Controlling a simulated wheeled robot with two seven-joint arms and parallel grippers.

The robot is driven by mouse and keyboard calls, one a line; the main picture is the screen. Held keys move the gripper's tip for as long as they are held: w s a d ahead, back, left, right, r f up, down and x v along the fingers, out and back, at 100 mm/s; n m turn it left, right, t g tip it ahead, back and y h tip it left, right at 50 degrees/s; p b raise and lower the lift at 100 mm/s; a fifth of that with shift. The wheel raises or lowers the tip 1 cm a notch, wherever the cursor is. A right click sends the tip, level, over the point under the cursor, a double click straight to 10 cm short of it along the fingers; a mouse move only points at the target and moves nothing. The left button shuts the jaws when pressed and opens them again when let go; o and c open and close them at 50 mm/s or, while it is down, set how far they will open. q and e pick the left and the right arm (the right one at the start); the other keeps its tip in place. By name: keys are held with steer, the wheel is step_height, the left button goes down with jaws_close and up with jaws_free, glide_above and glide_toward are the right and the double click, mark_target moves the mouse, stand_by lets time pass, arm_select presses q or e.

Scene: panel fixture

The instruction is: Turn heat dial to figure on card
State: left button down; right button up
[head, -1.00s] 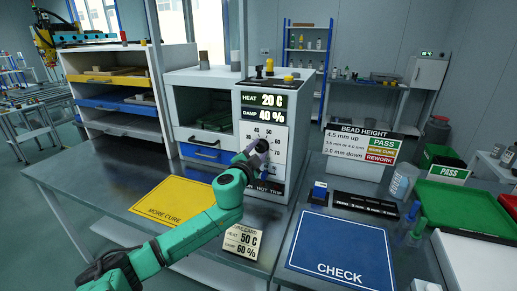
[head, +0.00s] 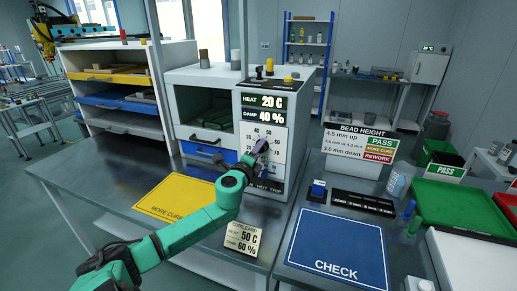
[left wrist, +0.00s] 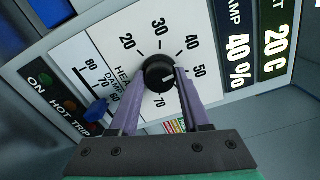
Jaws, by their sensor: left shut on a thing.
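The panel fixture (head: 237,112) has displays reading HEAT 20 C (head: 265,102) and DAMP 40 % (head: 263,119). The black heat dial (left wrist: 158,74) sits inside a ring of figures in the left wrist view. Its white mark points to the lower right of that view, near 50; the 60 is hidden. My left gripper (head: 261,147) is shut on the heat dial, with a purple finger on each side of it (left wrist: 159,84). The card (head: 243,239) on the table front reads HEAT 50 C, DAMP 60%. My right gripper is not in view.
A blue damp knob (left wrist: 95,110) stands close to the left finger in the left wrist view. A yellow MORE CURE mat (head: 172,196) lies left of my arm. A blue CHECK mat (head: 336,250) lies to the right. A green tray (head: 465,207) is further right.

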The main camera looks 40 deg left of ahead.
arm_select(q)
steer(key=m+p, duration=0.1)
steer(key=m, duration=0.4)
steer(key=shift+m, duration=0.3)
stand_by(0.4)
steer(key=shift+c, duration=1.8)
jaws_free()
steer(key=v, duration=1.4)
steer(key=shift+s, duration=0.25)
steer(key=shift+d, duration=0.1)
